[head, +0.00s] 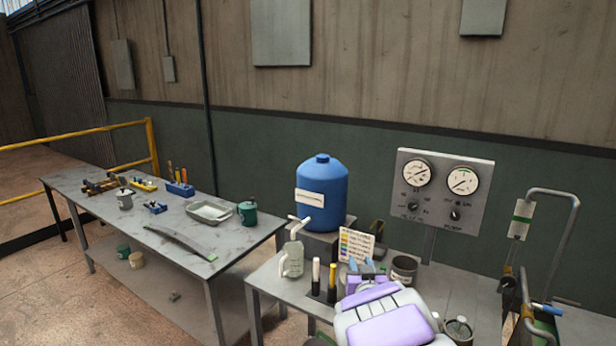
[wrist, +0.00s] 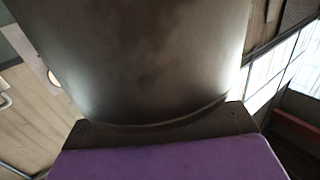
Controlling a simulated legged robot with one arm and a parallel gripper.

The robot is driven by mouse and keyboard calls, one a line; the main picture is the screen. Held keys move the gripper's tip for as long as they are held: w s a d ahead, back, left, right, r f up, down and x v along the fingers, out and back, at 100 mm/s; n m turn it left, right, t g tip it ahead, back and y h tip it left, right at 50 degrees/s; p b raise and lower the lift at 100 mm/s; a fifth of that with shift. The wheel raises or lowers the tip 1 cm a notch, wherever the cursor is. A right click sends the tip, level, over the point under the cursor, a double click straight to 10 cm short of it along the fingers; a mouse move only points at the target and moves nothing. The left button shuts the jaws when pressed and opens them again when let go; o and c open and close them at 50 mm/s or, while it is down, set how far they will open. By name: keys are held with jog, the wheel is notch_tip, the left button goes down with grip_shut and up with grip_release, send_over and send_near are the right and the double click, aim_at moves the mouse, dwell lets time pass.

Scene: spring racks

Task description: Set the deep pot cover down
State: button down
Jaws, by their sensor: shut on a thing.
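My gripper (head: 367,272), with a purple and white body, reaches over the right bench in the head view. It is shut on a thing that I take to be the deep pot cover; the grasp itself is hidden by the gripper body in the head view. In the wrist view a large dark grey curved surface (wrist: 150,60) fills the middle, just beyond the purple body; I cannot tell whether it is the cover. A dark grey open-topped pot (head: 404,270) stands just right of the fingertips. A small metal pot (head: 458,331) stands at the gripper's lower right, partly hidden.
The right bench (head: 268,282) also holds a clear jug (head: 292,260), two upright markers (head: 324,278), a colour chart (head: 356,246) and a gauge panel (head: 440,189). A blue tank (head: 322,200) stands behind. The left bench (head: 110,214) holds tools and a tray (head: 211,213).

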jog(key=s+f, duration=0.6)
jog(key=f, duration=0.5)
jog(key=shift+s+f, duration=0.25)
jog(key=shift+s, duration=0.05)
